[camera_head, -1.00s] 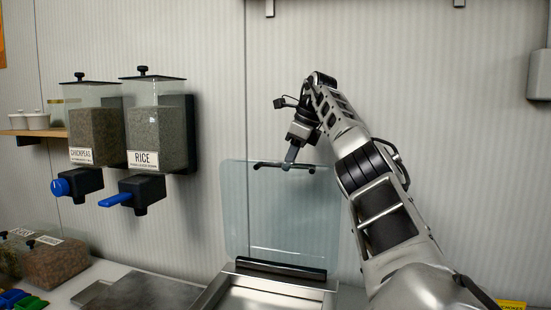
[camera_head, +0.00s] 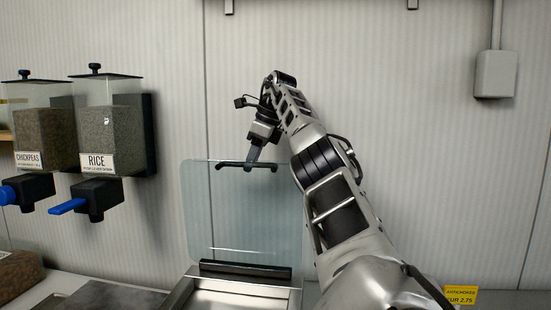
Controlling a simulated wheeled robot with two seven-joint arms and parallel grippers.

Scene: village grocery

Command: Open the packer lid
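The packer lid (camera_head: 240,217) is a clear, bluish glass panel. It stands raised, nearly upright, at the back of the packer (camera_head: 235,300), a metal box at the bottom of the view. A dark hinge bar (camera_head: 245,270) runs along the lid's lower edge. A black handle bar (camera_head: 232,166) runs along its top edge. My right gripper (camera_head: 251,168) is at that handle, its fingers pointing down and appearing to touch it. Whether the fingers are closed on the handle cannot be seen clearly. My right arm hides part of the lid's right side. My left gripper is not in view.
Chickpeas (camera_head: 45,140) and rice (camera_head: 105,135) dispensers with blue levers hang on the wall at left. A dark flat plate (camera_head: 105,298) lies left of the packer. A yellow price tag (camera_head: 461,295) is at lower right.

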